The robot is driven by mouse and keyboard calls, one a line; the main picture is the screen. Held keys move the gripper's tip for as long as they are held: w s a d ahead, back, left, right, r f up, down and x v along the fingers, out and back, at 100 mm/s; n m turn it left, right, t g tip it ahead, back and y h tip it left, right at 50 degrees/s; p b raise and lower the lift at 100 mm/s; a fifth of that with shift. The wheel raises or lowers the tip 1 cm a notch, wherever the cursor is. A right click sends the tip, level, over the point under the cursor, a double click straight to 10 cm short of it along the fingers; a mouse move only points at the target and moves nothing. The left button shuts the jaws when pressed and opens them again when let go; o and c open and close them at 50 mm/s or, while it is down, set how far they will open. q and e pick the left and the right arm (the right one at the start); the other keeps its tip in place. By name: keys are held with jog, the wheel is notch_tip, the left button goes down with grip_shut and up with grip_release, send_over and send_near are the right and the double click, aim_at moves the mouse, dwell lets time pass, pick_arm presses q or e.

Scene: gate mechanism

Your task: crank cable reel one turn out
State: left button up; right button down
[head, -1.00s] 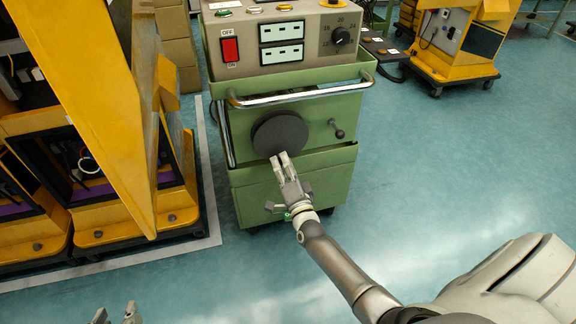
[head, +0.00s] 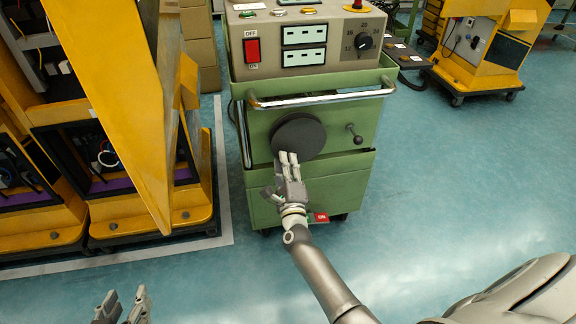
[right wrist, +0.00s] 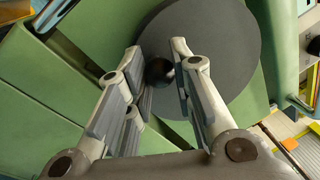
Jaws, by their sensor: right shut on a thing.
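The cable reel shows as a dark round disc (head: 299,136) on the front of a green cart (head: 335,190). In the right wrist view the disc (right wrist: 225,45) fills the upper middle, with a dark round knob (right wrist: 160,71) on its face. My right gripper (head: 288,158) is at the disc's lower left edge. Its fingers (right wrist: 163,80) are shut on the knob, one on each side. In the head view the fingers hide the knob. My left gripper (head: 127,300) is empty, low at the left, with its fingertips apart.
A chrome handle bar (head: 320,99) crosses the cart above the disc, and a small lever (head: 354,132) sticks out to its right. A yellow panel (head: 125,110) stands close at the left. A red label (head: 321,217) shows beside my right wrist. The floor at right is clear.

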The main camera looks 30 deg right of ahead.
jog(key=shift+a+r+m, duration=0.1)
jog(key=shift+r+m, duration=0.1)
jog(key=shift+m, duration=0.2)
jog(key=c, duration=1.2)
grip_release()
jog(key=v, duration=1.2)
jog(key=shift+r, duration=0.1)
